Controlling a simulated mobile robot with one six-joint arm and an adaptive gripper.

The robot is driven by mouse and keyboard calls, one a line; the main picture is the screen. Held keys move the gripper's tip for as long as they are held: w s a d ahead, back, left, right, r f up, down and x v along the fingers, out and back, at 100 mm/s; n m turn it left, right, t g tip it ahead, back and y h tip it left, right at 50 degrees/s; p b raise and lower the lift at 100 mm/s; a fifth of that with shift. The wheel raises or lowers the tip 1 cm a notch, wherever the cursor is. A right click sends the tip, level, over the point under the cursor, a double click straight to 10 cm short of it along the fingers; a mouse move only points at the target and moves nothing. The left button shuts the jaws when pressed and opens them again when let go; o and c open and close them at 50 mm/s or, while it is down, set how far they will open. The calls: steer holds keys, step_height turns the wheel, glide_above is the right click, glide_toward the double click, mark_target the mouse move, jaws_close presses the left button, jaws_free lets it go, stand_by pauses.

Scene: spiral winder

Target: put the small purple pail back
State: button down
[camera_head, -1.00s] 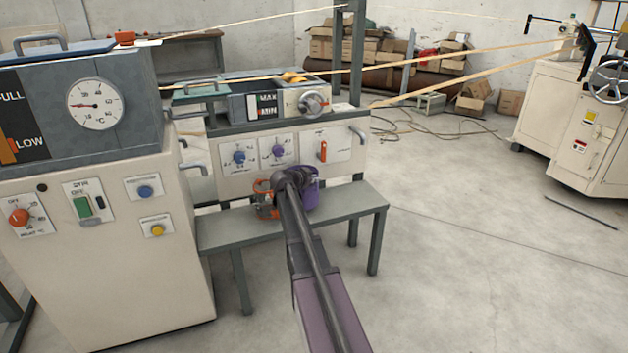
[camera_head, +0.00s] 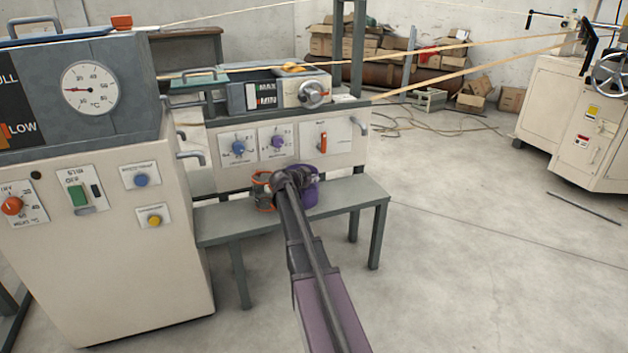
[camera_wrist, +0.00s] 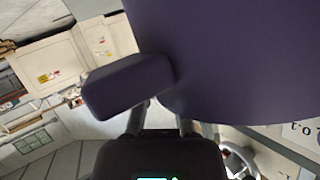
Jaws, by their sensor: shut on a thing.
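The small purple pail (camera_head: 311,188) shows behind and to the right of my gripper (camera_head: 291,178) in the head view, over the bench. My wrist hides part of it. In the wrist view the pail's dark purple body (camera_wrist: 235,55) fills the upper right. Its purple handle block (camera_wrist: 128,86) is at the fingers of my gripper (camera_wrist: 160,112), which is shut on it. I cannot tell whether the pail's base touches the bench.
A grey bench (camera_head: 350,203) stands before a panel with knobs (camera_head: 280,148). An orange-trimmed container (camera_head: 264,191) is close on the left of my gripper. A large control cabinet (camera_head: 110,260) stands left.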

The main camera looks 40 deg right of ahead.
steer(key=c, duration=0.8)
jaws_free()
steer(key=shift+r, duration=0.1)
steer(key=shift+a, duration=0.1)
steer(key=p+v, duration=0.4)
steer(key=v, duration=0.8)
steer(key=shift+p, duration=0.35)
steer(key=shift+s, duration=0.15)
